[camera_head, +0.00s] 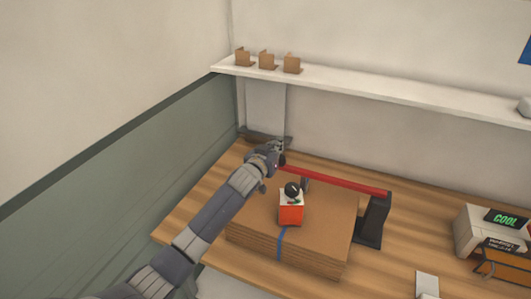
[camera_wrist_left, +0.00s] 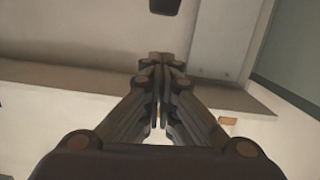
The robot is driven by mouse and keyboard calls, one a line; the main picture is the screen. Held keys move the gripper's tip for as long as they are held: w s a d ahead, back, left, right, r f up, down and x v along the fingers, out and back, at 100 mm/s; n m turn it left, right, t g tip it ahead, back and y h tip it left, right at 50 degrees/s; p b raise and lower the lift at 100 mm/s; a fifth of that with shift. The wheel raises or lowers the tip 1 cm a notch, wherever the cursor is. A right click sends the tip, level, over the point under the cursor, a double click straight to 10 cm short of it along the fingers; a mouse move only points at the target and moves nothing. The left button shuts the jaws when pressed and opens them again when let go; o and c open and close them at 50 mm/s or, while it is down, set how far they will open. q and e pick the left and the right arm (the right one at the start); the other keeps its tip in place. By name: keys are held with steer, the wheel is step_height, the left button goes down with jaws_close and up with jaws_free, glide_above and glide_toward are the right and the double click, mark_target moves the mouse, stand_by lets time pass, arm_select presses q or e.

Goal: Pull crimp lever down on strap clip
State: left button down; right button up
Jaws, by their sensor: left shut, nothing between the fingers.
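A long red bar (camera_head: 345,184), which looks like the crimp lever, runs from a black stand (camera_head: 372,222) on the right to near my left gripper. A blue strap (camera_head: 281,245) lies over a stack of flat brown cardboard (camera_head: 330,262). An orange-red block (camera_head: 291,214) with a dark rounded top sits on the stack; I cannot tell whether it is the strap clip. My left gripper (camera_head: 280,150) is near the bar's left end; contact is unclear. In the left wrist view it (camera_wrist_left: 161,58) is shut and empty. My right gripper is out of view.
The wooden table (camera_head: 405,250) meets the walls behind and at left. A white shelf (camera_head: 400,91) with small brown brackets (camera_head: 267,60) hangs above. A machine with a "COOL" display (camera_head: 504,219) stands at right, near a small white object (camera_head: 427,284).

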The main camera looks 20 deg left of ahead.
arm_select(q)
steer(key=s+r+b, duration=0.1)
steer(key=s+b, duration=0.2)
steer(key=s, duration=0.7)
steer(key=shift+a+r+b, duration=0.2)
steer(key=shift+r+b, duration=0.15)
